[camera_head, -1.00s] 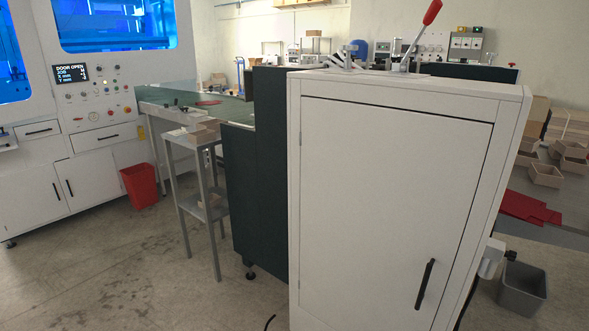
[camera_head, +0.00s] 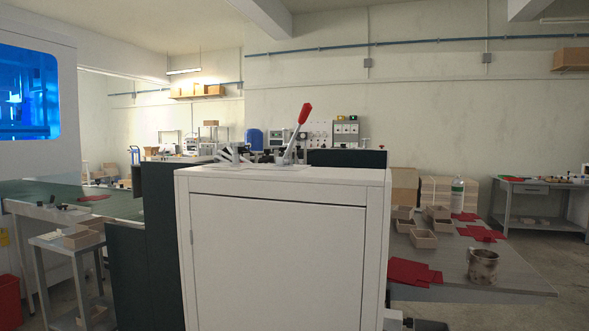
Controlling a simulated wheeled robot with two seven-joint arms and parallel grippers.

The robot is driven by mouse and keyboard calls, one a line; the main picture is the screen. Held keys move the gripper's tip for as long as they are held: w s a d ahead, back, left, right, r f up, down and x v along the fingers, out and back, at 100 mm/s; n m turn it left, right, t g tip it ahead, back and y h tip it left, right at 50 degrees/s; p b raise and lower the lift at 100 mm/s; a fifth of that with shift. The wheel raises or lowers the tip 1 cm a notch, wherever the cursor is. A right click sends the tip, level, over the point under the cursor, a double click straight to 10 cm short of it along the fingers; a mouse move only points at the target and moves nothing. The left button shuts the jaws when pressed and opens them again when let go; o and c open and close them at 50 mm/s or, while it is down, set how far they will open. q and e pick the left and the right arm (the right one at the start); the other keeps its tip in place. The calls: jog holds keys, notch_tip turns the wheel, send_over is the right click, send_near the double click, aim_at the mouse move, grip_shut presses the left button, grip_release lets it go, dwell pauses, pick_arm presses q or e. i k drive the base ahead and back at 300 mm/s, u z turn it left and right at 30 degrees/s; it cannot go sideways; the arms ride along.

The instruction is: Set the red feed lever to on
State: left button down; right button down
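The red feed lever (camera_head: 305,113) stands on top of the white cabinet, near its back. Its red handle tops a metal shaft (camera_head: 291,146) that leans up and to the right. The white cabinet (camera_head: 280,250) fills the lower middle of the view. Any on or off marking at the lever is too small to read. Neither of my grippers shows in the head view.
A grey table (camera_head: 505,277) on the right holds small boxes (camera_head: 423,238), red flat blanks (camera_head: 409,271), a rusty pot (camera_head: 482,266) and a bottle (camera_head: 457,195). A dark green conveyor (camera_head: 125,205) and a small metal stand (camera_head: 75,241) are at the left.

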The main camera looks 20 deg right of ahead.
aim_at(307, 109)
jog(key=z, duration=1.15)
jog(key=i, duration=0.55)
jog(key=u, duration=0.9)
